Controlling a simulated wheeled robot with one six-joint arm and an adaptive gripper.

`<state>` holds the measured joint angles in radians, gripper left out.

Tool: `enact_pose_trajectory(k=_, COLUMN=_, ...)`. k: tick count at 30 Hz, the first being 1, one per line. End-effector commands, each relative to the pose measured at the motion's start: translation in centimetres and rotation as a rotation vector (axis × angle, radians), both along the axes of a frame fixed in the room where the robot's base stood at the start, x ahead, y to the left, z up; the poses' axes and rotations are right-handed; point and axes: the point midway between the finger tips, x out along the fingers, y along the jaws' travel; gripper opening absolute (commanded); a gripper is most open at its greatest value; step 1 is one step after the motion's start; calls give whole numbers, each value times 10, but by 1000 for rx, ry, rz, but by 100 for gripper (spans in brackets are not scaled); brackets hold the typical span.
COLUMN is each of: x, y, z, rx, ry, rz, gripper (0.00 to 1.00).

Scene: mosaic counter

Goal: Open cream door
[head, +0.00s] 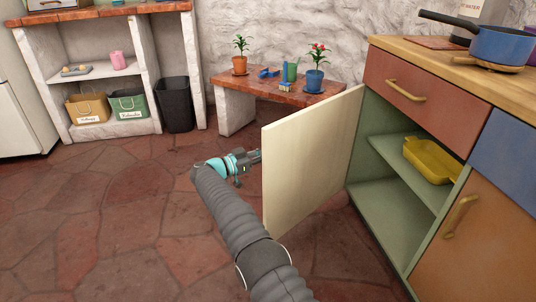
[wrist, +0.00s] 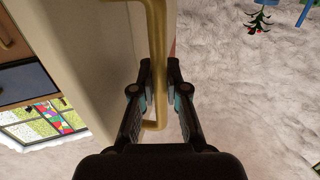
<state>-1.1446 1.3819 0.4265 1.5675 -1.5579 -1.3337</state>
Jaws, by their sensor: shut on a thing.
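The cream door (head: 310,160) stands wide open, swung out from the green cabinet. Its plain face shows in the head view, and part of it is at the left in the wrist view (wrist: 85,50). My gripper (head: 256,156) is at the door's free left edge. In the wrist view my gripper (wrist: 160,78) is shut on the brass handle (wrist: 156,30), which runs between the two fingers. The handle is hidden in the head view.
The open green compartment (head: 385,200) has a shelf with a yellow dish (head: 432,160). A red drawer (head: 420,95) is above it and an orange door (head: 465,240) beside it. A low bench (head: 235,105) with potted plants stands behind. The stone floor (head: 110,225) at left is clear.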

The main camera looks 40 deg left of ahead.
Motion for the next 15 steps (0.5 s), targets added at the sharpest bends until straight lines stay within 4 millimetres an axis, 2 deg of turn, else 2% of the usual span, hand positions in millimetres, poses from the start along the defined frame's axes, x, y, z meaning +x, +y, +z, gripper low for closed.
enact_pose_trajectory(k=6, x=1, y=0, z=1, rx=1, ry=0, rz=-1, gripper=0)
enact_pose_trajectory(k=7, x=0, y=0, z=1, rx=1, ry=0, rz=0, gripper=20)
enact_pose_trajectory(k=8, x=0, y=0, z=1, rx=1, ry=0, rz=0, gripper=24)
enact_pose_trajectory(k=15, x=-2, y=2, z=0, rx=1, ry=0, rz=3, gripper=24)
